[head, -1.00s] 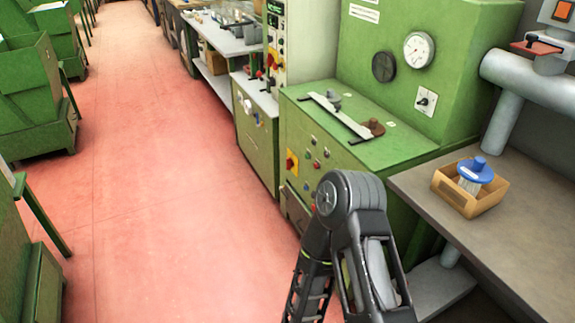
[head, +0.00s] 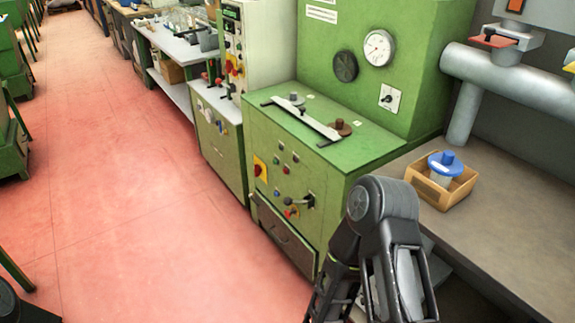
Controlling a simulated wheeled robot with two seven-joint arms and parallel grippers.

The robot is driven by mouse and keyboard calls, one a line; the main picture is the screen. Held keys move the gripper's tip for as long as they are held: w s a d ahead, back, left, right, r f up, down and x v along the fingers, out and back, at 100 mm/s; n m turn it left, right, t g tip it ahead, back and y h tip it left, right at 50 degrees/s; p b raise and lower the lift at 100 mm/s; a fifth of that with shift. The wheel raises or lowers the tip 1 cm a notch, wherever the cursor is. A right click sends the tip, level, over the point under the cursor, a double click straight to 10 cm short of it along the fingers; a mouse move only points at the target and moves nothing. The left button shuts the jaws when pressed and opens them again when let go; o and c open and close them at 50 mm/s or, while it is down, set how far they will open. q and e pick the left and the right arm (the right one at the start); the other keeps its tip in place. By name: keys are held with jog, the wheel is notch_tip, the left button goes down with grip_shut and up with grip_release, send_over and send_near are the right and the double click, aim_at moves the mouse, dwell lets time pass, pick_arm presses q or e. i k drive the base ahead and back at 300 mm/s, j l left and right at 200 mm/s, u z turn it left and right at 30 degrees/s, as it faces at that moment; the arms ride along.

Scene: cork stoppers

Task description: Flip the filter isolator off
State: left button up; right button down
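No label that I can read marks a filter isolator. Candidates in the head view are a white plate with a small black lever switch (head: 390,97) on the green cabinet's upright face, and a yellow plate with a red knob (head: 260,167) on its lower front. A red flat handle (head: 494,38) sits on a grey valve on the pipe at the upper right. The switch positions are too small to tell. A dark arm link of mine stands at the lower right, in front of the green cabinet. Neither of my grippers shows.
A cardboard box (head: 432,192) holding a blue-topped item (head: 445,164) stands on the grey bench (head: 500,220) at right. The green cabinet (head: 330,150) carries a gauge (head: 378,48) and a flat bar (head: 300,119). The red floor (head: 130,210) at left is mostly clear.

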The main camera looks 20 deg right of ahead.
aim_at(257, 168)
jog(key=i+j+z, duration=0.3)
jog(key=i+j, duration=0.2)
jog(key=i, duration=0.15)
jog(key=i+j+z, duration=0.35)
jog(key=i+j, duration=1.1)
jog(key=j, duration=0.2)
jog(key=i+j, duration=0.4)
jog(key=j+z, duration=0.05)
jog(key=j, duration=0.05)
